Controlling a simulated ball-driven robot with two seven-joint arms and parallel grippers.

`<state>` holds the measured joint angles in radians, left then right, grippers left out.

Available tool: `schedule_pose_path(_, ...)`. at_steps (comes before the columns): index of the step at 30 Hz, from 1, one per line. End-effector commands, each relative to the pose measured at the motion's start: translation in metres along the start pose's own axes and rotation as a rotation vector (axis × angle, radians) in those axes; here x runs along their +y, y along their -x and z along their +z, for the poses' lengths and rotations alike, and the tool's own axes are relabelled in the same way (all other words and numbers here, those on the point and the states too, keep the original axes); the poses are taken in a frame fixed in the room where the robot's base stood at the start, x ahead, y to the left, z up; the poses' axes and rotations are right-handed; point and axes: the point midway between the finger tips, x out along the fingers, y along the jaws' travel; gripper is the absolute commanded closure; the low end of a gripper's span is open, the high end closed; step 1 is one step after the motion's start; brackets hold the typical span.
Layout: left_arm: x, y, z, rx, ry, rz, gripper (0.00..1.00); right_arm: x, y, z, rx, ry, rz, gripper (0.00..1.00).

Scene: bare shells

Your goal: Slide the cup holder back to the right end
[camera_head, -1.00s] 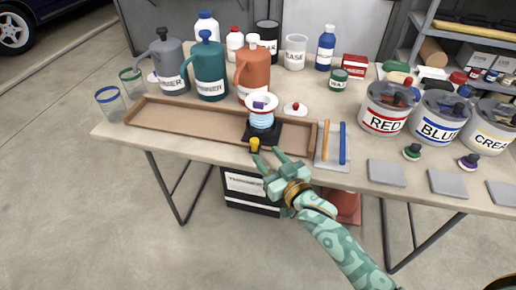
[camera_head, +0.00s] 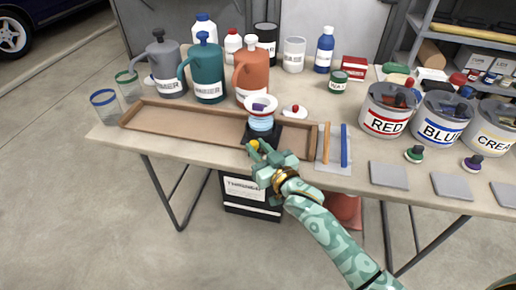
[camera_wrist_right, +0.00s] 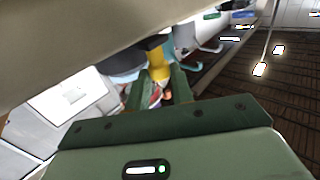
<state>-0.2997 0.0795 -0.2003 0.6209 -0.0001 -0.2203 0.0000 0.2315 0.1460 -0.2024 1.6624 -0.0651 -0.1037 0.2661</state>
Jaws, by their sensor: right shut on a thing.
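The cup holder (camera_head: 290,136) is a black base near the right end of a long shallow wooden tray (camera_head: 180,122) on the table. A gap is hard to judge between it and the tray's right end wall. A stack of pale cups (camera_head: 261,122) stands upright on it, with a small purple thing in the top one. A yellow knob (camera_head: 254,144) sticks out at the holder's front. My right gripper (camera_head: 261,150) is shut on this knob; the wrist view shows yellow (camera_wrist_right: 160,52) just beyond the fingers (camera_wrist_right: 156,92). My left gripper is out of view.
Grey, teal and orange jugs (camera_head: 208,72) stand behind the tray. Two clear cups (camera_head: 105,107) are at its left end. A mat with two sticks (camera_head: 333,145) and paint buckets (camera_head: 390,110) lie to the right. The tray left of the holder is empty.

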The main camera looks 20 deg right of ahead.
Motion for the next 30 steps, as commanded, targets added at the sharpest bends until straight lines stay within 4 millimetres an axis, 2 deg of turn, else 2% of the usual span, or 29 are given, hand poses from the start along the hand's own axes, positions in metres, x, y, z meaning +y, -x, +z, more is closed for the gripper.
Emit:
schedule_pose_path(6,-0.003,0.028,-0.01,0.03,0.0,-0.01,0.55,0.034,0.034,-0.006,-0.005,0.007,0.003,1.0)
schedule_pose_path(12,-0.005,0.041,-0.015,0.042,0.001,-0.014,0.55,0.06,0.06,-0.002,-0.004,0.003,0.003,1.0)
schedule_pose_path(23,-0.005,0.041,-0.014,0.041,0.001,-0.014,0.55,0.065,0.065,0.002,-0.006,0.002,0.004,1.0)
schedule_pose_path(24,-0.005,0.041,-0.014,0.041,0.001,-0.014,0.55,0.065,0.065,0.002,-0.006,0.002,0.004,0.72)
schedule_pose_path(26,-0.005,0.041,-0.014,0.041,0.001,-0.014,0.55,0.065,0.065,0.002,-0.006,0.002,0.004,0.55)
schedule_pose_path(30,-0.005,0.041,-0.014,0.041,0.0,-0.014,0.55,0.065,0.064,0.001,-0.004,0.002,0.003,0.55)
